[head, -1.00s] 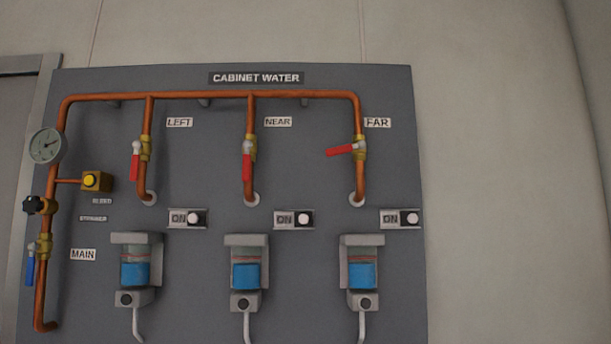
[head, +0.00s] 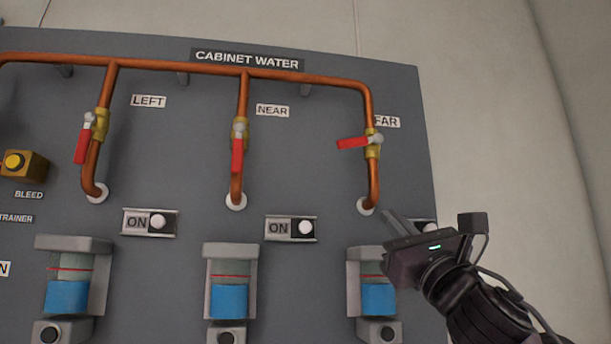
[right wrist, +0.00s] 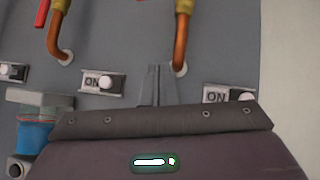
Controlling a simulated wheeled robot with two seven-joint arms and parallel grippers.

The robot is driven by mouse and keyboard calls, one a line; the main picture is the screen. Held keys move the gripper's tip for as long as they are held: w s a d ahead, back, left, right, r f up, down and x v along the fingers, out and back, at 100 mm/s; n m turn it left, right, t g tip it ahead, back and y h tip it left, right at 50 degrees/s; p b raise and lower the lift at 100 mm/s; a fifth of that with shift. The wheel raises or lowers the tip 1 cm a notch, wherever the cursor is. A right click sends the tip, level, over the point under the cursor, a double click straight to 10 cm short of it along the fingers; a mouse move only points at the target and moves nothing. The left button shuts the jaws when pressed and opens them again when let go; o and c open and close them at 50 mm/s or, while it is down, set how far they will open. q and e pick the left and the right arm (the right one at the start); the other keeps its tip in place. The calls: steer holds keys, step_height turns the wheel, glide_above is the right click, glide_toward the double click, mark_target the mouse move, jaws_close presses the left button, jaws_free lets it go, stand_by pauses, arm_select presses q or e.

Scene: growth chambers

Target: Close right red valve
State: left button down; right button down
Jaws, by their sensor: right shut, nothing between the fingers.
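The right red valve handle (head: 353,142) is on the FAR branch of the copper pipe in the head view. It points left, roughly across its pipe. The near red handle (head: 237,156) and the left red handle (head: 82,146) hang down along their pipes. My right gripper (head: 391,216) is shut and empty, below and slightly right of the FAR valve, by the lower end of its pipe. In the right wrist view its closed fingers (right wrist: 158,82) point up beside the FAR pipe's lower end. The FAR handle is out of that view. My left gripper is not in view.
The grey panel (head: 310,140) carries several ON switches (head: 305,228) and blue-filled cups (head: 228,300). My right gripper partly hides the far switch and stands near the far cup (head: 378,298). Bare pale wall (head: 490,130) lies right of the panel.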

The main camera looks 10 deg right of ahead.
mark_target(361, 141)
steer(key=w+a+r+p, duration=0.1)
steer(key=w+r+p, duration=0.1)
steer(key=r+p, duration=0.2)
steer(key=w+a+r+n+p, duration=0.1)
steer(key=w+a+r+p, duration=0.1)
steer(key=r+p, duration=0.3)
step_height(361, 141, up, 3)
steer(key=shift+w+a+y, duration=0.2)
steer(key=shift+w+y, duration=0.1)
steer(key=shift+w, duration=0.35)
steer(key=shift+w, duration=0.1)
